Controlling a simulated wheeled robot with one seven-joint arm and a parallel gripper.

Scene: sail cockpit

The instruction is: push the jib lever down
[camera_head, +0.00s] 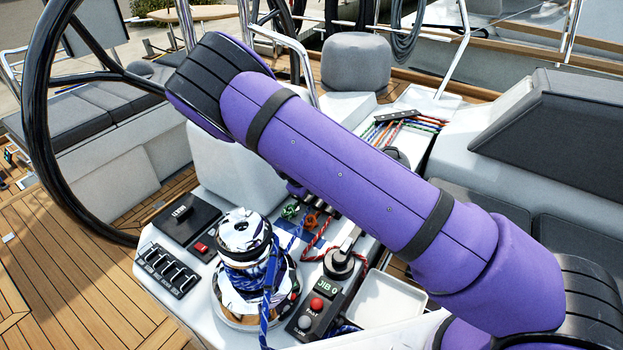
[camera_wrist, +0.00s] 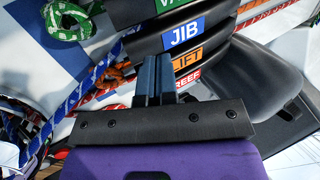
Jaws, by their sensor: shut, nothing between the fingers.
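The blue JIB label (camera_wrist: 184,34) sits on a black clutch in the wrist view, between the green label above and the orange LIFT label (camera_wrist: 188,60) below. A large dark rounded handle (camera_wrist: 270,75) stands to the right of the labels; I cannot tell which clutch it belongs to. My gripper (camera_wrist: 155,60) is shut and empty. Its fingertips are just left of and below the JIB label, overlapping the LIFT clutch in the picture. I cannot tell whether they touch anything. In the head view my purple arm hides the clutches and most of my gripper.
A chrome winch (camera_head: 243,270) wrapped in blue rope stands front left. A "JIB 0" control box (camera_head: 322,297) with a red button and a white tray (camera_head: 388,302) are beside it. Ropes (camera_wrist: 112,75) lie left of my fingers. A black steering wheel (camera_head: 42,150) is at far left.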

